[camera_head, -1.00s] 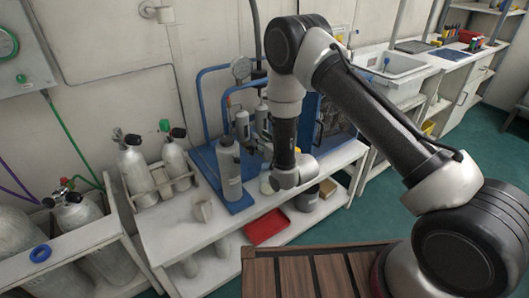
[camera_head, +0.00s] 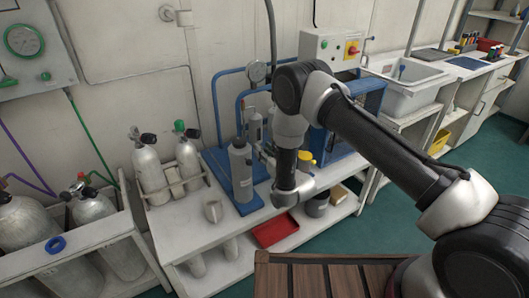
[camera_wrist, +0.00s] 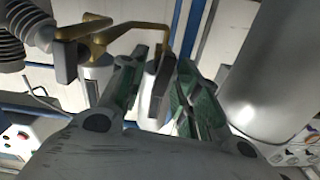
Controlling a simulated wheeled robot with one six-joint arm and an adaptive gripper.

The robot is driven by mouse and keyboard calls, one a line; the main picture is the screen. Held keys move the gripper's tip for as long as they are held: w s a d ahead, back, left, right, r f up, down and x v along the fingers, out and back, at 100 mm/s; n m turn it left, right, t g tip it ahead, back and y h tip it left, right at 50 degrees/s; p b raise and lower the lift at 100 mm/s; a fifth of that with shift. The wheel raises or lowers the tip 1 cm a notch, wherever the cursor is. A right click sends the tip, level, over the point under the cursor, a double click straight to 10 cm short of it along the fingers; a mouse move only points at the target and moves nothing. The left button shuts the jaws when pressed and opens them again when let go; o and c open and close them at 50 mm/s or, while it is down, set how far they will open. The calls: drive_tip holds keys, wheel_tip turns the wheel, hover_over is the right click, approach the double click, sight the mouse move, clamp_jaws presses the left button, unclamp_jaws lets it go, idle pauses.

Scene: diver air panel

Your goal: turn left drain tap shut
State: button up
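In the head view my wrist hides most of the taps, beside the grey bottle (camera_head: 241,172).
A blue compressor (camera_head: 362,100) and a control box (camera_head: 331,48) with a red knob stand behind my arm. A white cup (camera_head: 213,211) is on the bench (camera_head: 180,228). A red tray (camera_head: 276,231) is on the lower shelf. Gas cylinders (camera_head: 150,170) stand at left.

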clamp_jaws()
drive_tip(key=shift+m, duration=0.3)
drive_tip(key=m, duration=0.3)
drive_tip(key=shift+w+d, duration=0.1)
drive_tip(key=shift+d, duration=0.05)
drive_tip(key=m, duration=0.4)
drive_tip(key=shift+w+d+f+m, duration=0.1)
drive_tip(key=shift+d+f+m, duration=0.1)
drive_tip(key=shift+m, duration=0.1)
drive_tip(key=shift+d+f+m, duration=0.1)
drive_tip(key=shift+f+m, duration=0.1)
drive_tip(key=shift+m, duration=1.8)
drive_tip(key=shift+f+m, duration=0.15)
drive_tip(key=shift+m, duration=1.85)
